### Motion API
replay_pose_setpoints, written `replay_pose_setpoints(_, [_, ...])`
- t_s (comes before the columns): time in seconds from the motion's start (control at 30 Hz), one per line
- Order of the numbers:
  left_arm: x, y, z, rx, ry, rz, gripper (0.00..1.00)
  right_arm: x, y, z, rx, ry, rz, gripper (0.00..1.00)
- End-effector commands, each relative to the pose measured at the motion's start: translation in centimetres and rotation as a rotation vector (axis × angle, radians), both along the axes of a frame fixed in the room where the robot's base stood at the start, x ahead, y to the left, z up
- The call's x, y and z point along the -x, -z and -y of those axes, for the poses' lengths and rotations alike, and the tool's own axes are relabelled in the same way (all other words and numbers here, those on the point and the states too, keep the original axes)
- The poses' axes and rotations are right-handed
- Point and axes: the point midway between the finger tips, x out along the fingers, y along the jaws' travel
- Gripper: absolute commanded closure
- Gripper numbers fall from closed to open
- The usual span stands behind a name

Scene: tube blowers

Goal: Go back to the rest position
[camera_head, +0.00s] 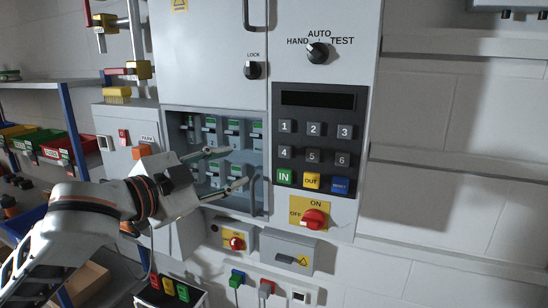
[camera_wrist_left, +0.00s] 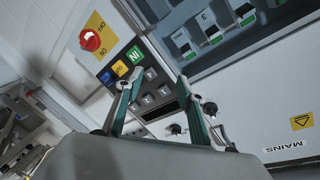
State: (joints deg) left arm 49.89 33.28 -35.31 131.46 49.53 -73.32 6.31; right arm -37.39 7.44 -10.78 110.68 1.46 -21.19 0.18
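My left gripper (camera_head: 229,168) comes in from the left in the head view, with its two fingers spread apart and nothing between them. The fingers show in front of the open breaker compartment (camera_head: 173,122) of the grey cabinet (camera_head: 213,83). I cannot tell how far they are from the breakers. In the left wrist view the gripper (camera_wrist_left: 158,82) is also open and empty, with the keypad panel (camera_wrist_left: 159,116) behind the fingers. My right gripper is in neither view.
A red ON/OFF switch (camera_head: 313,219) sits below the keypad. A selector knob (camera_head: 317,53) and a lock knob (camera_head: 253,70) are above. Shelves with coloured bins (camera_head: 66,145) stand at the left. Wall ledges (camera_head: 460,166) run along the right.

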Motion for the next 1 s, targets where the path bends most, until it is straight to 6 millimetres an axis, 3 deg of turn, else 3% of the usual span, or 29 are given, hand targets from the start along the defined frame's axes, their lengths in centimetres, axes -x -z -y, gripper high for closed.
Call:
replay_pose_setpoints(0.03, [-0.6, 2.6, 0.0, 0.045, -0.005, -0.047, 0.62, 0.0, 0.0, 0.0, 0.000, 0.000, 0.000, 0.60])
replay_pose_setpoints(0.3, [-2.5, 14.7, -1.2, 0.251, -0.084, -0.224, 0.62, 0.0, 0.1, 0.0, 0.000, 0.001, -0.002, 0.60])
replay_pose_setpoints(0.57, [-0.6, 28.7, -3.9, 0.391, -0.221, -0.386, 0.62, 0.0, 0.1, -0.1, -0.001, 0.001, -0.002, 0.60])
replay_pose_setpoints(0.77, [4.4, 40.1, -6.6, 0.449, -0.353, -0.507, 0.62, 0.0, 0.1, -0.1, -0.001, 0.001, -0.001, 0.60])
replay_pose_setpoints(0.9, [9.8, 47.8, -8.7, 0.463, -0.450, -0.589, 0.62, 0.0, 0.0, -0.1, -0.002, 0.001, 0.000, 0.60])
replay_pose_setpoints(1.0, [14.3, 52.5, -10.0, 0.458, -0.512, -0.643, 0.62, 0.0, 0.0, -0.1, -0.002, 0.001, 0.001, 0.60])
